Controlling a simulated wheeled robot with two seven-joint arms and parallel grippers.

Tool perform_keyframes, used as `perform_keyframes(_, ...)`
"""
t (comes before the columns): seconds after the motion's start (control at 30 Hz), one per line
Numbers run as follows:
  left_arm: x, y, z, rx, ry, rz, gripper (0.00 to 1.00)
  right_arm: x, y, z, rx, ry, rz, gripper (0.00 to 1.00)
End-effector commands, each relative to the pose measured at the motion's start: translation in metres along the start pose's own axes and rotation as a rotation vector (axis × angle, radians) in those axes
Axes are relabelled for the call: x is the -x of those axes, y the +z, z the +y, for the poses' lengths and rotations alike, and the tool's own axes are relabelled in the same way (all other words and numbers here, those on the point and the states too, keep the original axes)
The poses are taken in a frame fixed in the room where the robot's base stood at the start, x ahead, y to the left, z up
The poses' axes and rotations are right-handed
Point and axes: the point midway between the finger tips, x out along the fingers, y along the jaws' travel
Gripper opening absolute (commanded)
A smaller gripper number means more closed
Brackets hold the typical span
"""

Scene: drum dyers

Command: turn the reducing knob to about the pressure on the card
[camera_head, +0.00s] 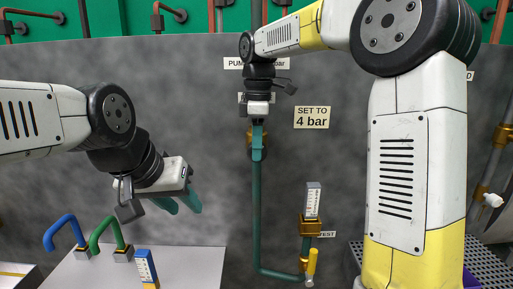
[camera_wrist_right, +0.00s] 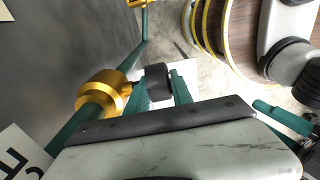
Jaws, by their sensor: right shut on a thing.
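The card (camera_head: 312,117) reads "SET TO 4 bar" on the grey panel. My right gripper (camera_head: 257,150) is at the brass reducing valve (camera_head: 249,139) on the green pipe, left of the card. In the right wrist view the brass valve body (camera_wrist_right: 103,92) carries a dark knob (camera_wrist_right: 157,80), and my right gripper (camera_wrist_right: 162,90) is shut on it. The knob is hidden in the head view. A gauge (camera_head: 313,198) stands on a brass fitting lower right; its reading is too small to tell. My left gripper (camera_head: 180,203) is open and empty, away from the valve.
A yellow-handled valve (camera_head: 312,262) sits below the gauge, near a "TEST" label (camera_head: 327,234).

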Motion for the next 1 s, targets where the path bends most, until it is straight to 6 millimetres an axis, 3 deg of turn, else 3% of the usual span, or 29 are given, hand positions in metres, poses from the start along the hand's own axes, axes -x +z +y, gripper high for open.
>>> perform_keyframes(0.37, 0.0, 0.0, 0.0, 0.0, 0.0, 0.0, 0.36, 0.0, 0.006, 0.001, -0.007, 0.001, 0.217, 0.0)
perform_keyframes(1.0, 0.0, 0.0, 0.0, 0.0, 0.0, 0.0, 0.36, -0.005, 0.013, 0.001, -0.009, 0.002, 0.822, 0.0)
